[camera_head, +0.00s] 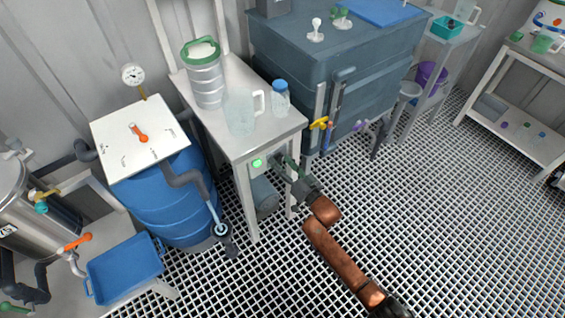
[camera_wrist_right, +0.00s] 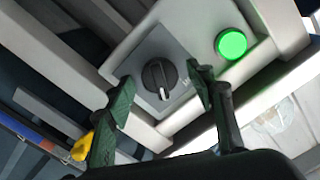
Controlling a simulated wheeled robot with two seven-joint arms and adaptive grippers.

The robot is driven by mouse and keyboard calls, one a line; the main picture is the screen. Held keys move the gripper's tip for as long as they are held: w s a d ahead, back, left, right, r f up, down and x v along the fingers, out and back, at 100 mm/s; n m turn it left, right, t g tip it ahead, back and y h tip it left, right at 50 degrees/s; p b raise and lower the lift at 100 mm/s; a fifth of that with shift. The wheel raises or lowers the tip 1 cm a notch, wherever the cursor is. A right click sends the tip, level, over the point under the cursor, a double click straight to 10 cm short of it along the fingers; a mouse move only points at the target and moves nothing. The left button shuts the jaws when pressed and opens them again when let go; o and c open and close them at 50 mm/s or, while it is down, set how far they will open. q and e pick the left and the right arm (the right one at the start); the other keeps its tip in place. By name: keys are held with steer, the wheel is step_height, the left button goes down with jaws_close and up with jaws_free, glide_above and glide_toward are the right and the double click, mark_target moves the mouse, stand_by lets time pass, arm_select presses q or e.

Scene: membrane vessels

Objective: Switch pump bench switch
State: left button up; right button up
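The pump bench switch (camera_wrist_right: 160,79) is a black rotary knob with a white pointer mark on a grey plate in the right wrist view. A bright green round lamp (camera_wrist_right: 231,43) sits beside it, and the lamp also shows in the head view (camera_head: 256,163) on the front of the white bench (camera_head: 232,148). My right gripper (camera_wrist_right: 161,74) is open, with its two dark green fingers on either side of the knob in the picture. I see no contact with the knob. In the head view my right gripper (camera_head: 285,168) is at the bench front and hides the knob. My left gripper is not in view.
A metal canister (camera_head: 207,85), a clear jug (camera_head: 240,112) and a blue-capped bottle (camera_head: 280,98) stand on the bench. A blue barrel (camera_head: 165,205) stands left of it, a large blue-grey tank (camera_head: 335,55) right. The grated floor (camera_head: 440,220) at right is open.

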steer(key=c, duration=1.1)
steer(key=shift+o, duration=0.2)
steer(key=shift+n, duration=0.6)
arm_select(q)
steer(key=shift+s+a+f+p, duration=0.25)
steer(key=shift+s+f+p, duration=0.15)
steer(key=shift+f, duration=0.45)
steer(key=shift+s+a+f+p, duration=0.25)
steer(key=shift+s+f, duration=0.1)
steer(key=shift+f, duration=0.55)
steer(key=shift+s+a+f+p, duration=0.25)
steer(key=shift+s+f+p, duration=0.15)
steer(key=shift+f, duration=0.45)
arm_select(e)
steer(key=shift+w+d+n, duration=0.1)
steer(key=shift+n, duration=5.2)
steer(key=o, duration=1.2)
steer(key=shift+c, duration=0.2)
